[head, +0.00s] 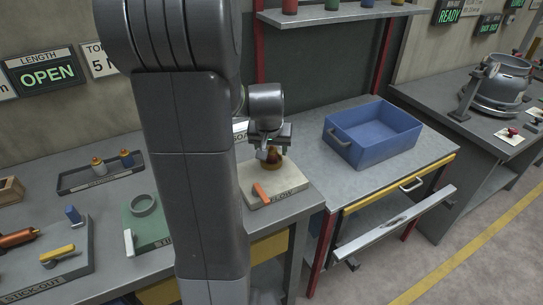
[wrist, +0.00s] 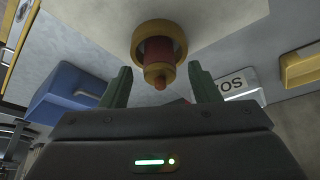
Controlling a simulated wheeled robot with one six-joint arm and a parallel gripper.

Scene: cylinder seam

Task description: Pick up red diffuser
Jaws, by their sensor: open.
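A red piece, which I take for the red diffuser (wrist: 161,51), shows in the wrist view with a brass ring around its base and a small brass tip. In the head view it is a small dark reddish shape (head: 273,156) on the pale FLOW board (head: 286,181), partly hidden by my gripper (head: 270,139). In the wrist view my gripper (wrist: 160,70) is open. Its two green fingers stand apart to the left and right of the red piece, with clear gaps and nothing held.
An orange lever (head: 261,193) stands on the same board. A tray with small bottles (head: 98,178) and a green fixture (head: 146,219) are to the left. My arm hides part of the bench.

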